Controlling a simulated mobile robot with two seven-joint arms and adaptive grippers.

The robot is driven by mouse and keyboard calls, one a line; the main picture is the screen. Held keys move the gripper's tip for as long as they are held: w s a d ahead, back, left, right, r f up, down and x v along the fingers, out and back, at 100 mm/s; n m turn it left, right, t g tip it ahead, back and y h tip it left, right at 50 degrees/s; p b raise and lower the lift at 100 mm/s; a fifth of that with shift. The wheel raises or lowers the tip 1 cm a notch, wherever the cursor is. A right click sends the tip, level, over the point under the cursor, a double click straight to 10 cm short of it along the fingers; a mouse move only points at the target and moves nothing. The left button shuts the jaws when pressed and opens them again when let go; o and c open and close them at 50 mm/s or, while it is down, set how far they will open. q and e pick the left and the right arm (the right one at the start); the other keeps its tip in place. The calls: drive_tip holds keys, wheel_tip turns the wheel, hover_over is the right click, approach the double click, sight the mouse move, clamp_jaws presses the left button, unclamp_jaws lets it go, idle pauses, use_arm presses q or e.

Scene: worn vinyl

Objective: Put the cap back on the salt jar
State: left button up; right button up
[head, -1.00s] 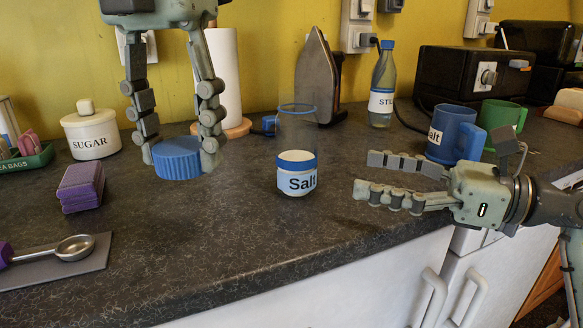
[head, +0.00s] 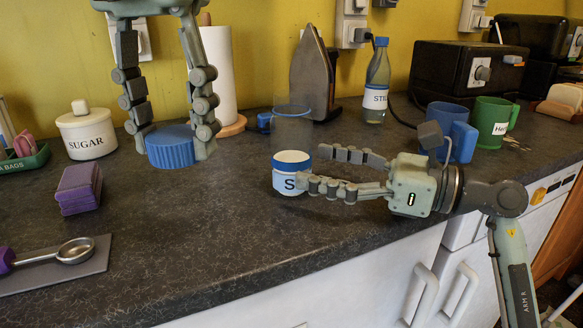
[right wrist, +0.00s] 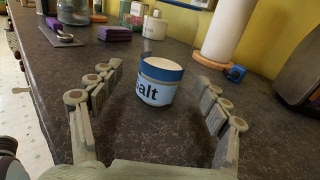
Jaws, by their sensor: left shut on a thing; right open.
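The salt jar (head: 288,184) is a short white jar with a blue rim and a "Salt" label, upright and uncapped on the counter. It also shows in the right wrist view (right wrist: 156,92), with white contents up near the rim. My left gripper (head: 174,143) is shut on the ribbed blue cap (head: 170,152), holding it to the left of the jar. My right gripper (head: 318,168) is open and low, coming from the right. Its near fingertip overlaps the jar's right side in the head view. In the right wrist view the jar stands ahead, between the fingertip lines.
A clear blue-rimmed glass (head: 292,125) stands just behind the jar. An iron (head: 309,75), paper towel roll (head: 218,80) and bottle (head: 377,85) stand further back. A blue mug (head: 447,125) stands behind my right arm. Purple sponges (head: 78,190) lie left.

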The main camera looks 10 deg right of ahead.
sight(308, 97)
use_arm(q)
drive_tip(key=shift+r+p, duration=0.75)
drive_tip(key=shift+r, duration=0.05)
use_arm(e)
drive_tip(key=x, duration=0.4)
drive_tip(key=shift+w+a, duration=0.15)
drive_tip(key=shift+w, duration=0.15)
drive_tip(key=shift+w+a+f, duration=0.15)
drive_tip(key=shift+w+a, duration=0.05)
drive_tip(key=c, duration=1.6)
use_arm(q)
drive_tip(key=shift+r, duration=0.15)
use_arm(e)
wheel_tip(308, 97, up, 10)
drive_tip(key=shift+r, duration=0.1)
